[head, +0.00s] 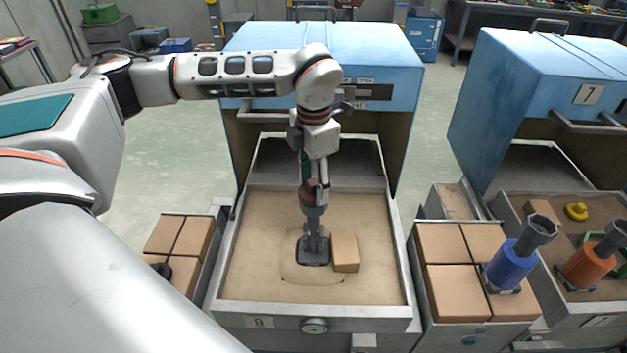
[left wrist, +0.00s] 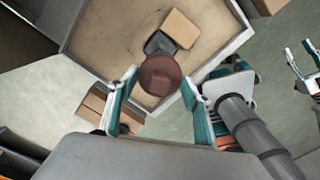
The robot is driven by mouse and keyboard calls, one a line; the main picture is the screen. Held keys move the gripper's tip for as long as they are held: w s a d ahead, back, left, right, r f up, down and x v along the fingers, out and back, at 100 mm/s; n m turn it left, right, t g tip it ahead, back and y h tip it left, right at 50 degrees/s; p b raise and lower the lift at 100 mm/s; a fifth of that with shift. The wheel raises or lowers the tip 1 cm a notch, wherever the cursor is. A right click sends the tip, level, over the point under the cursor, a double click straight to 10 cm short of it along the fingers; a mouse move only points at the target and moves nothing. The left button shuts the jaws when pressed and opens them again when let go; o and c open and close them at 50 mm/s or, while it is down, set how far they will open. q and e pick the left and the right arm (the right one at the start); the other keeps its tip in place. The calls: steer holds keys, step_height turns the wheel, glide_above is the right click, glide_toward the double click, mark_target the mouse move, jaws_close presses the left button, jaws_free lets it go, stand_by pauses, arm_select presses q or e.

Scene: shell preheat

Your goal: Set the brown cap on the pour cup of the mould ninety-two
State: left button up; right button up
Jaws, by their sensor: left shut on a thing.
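The brown cap (left wrist: 160,75) is round and sits between the two fingertips of my left gripper (left wrist: 158,80), which is shut on it. In the head view my left gripper (head: 316,178) points down, with the cap (head: 309,190) directly over the grey pour cup (head: 314,210) of a mould (head: 314,245) standing in the sand of the middle drawer. I cannot tell whether the cap touches the cup's rim. No number is readable on this mould. My right gripper (left wrist: 302,60) shows only at the right edge of the left wrist view, its fingers apart and empty.
A tan block (head: 345,252) lies against the mould's right side. The drawer (head: 232,280) juts from a blue furnace (head: 370,60). Blue (head: 511,265) and orange (head: 584,265) moulds with grey cups stand at right. Trays of tan blocks flank the drawer.

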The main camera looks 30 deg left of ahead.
mark_target(314, 182)
stand_by(0.6)
arm_select(q)
steer(key=o, duration=1.2)
step_height(314, 182, up, 12)
steer(key=shift+r, duration=0.1)
stand_by(0.3)
